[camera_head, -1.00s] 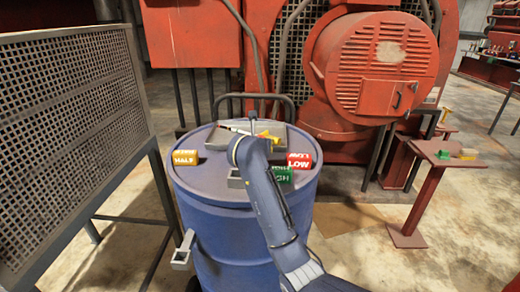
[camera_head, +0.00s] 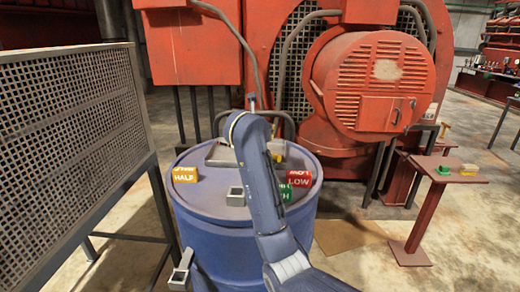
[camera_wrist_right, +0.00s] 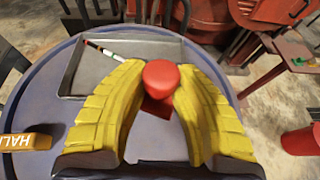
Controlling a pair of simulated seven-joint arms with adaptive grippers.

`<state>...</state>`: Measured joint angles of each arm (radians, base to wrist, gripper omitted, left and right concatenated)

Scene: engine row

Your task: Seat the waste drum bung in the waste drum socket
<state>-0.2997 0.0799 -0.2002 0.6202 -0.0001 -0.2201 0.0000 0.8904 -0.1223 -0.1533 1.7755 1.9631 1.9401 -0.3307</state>
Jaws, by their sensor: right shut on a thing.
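My right gripper (camera_wrist_right: 158,82) has yellow ribbed fingers. It is shut on a red round-topped piece (camera_wrist_right: 161,74), which looks like the bung, with a darker red part below it. The gripper is over the top of the blue drum (camera_head: 205,198), by the near edge of the grey tray. In the head view my arm hides most of the gripper, leaving a bit of yellow finger (camera_head: 277,148), and the piece is hidden. A small grey square socket-like part (camera_head: 235,196) sits on the drum top, left of my arm; I cannot tell if it is the bung's socket. My left gripper is not in view.
A grey tray (camera_wrist_right: 72,72) with a pen-like stick (camera_wrist_right: 103,50) lies on the drum top. A mesh panel (camera_head: 70,140) is left; a red stand (camera_head: 420,210) is right.

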